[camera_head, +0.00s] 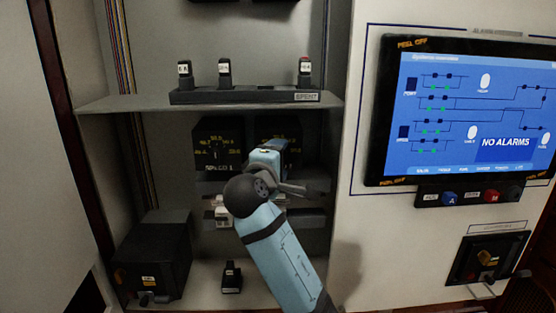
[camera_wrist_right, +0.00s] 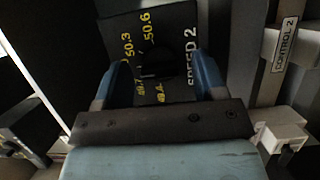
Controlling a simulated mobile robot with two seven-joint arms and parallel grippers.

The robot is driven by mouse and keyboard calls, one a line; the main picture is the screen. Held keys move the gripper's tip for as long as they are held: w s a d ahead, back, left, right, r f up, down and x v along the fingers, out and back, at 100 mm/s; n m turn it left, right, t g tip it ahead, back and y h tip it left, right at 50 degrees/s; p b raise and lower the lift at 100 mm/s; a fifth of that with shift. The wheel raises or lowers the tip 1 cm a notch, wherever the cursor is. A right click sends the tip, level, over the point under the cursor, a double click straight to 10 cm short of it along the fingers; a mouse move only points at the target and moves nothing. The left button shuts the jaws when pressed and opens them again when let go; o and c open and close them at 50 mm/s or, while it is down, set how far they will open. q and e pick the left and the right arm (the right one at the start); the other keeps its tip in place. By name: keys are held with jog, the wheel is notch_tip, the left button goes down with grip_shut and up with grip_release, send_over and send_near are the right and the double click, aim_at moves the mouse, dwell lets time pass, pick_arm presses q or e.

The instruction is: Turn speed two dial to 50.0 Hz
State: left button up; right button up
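The speed two dial is a black panel (camera_wrist_right: 122,24) with yellow numbers, among them 50.3 and 50.6, and the label SPEED 2. Its dark round knob (camera_wrist_right: 156,62) is in the middle; its pointer is too dark to read. My right gripper (camera_wrist_right: 160,72) is in front of the panel with its two blue fingers apart, one on each side of the knob; I see no clear contact. In the head view my right gripper (camera_head: 284,146) covers most of the speed two panel (camera_head: 277,126). My left gripper is not in view.
The SPEED 1 dial panel (camera_head: 219,146) sits just left of my right gripper. A shelf (camera_head: 130,103) with a rail of small black switches (camera_head: 245,96) is above. A black box (camera_head: 152,258) stands lower left. A screen (camera_head: 470,110) reads NO ALARMS at right.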

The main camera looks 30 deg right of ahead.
jog(key=shift+s+a, duration=0.1)
jog(key=b+v, duration=0.3)
jog(key=v, duration=1)
jog(key=shift+s+a, duration=0.2)
jog(key=shift+a, duration=0.05)
